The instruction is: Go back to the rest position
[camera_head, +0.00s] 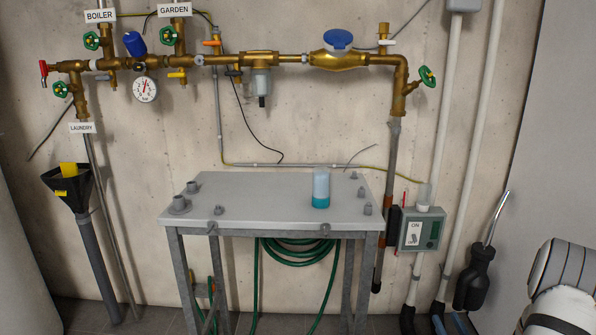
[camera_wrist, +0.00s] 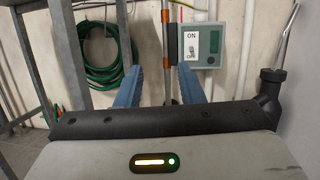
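My gripper (camera_wrist: 159,70) shows in the wrist view as two blue fingers standing well apart. Nothing is held between them; a vertical pipe and bare wall show beyond the gap. Two small blue tips at the bottom edge of the head view, right of the switch box, look like the same fingers. The rest of the gripper is out of that view. No rest position is marked in either view.
A grey table (camera_head: 270,215) bears a blue-and-clear cup (camera_head: 321,188) and small grey fittings. A green hose (camera_wrist: 105,65) hangs beneath. A switch box (camera_head: 420,230), brass pipes (camera_head: 285,60) and a black funnel (camera_head: 70,188) line the wall. A black fitting (camera_head: 474,280) stands right.

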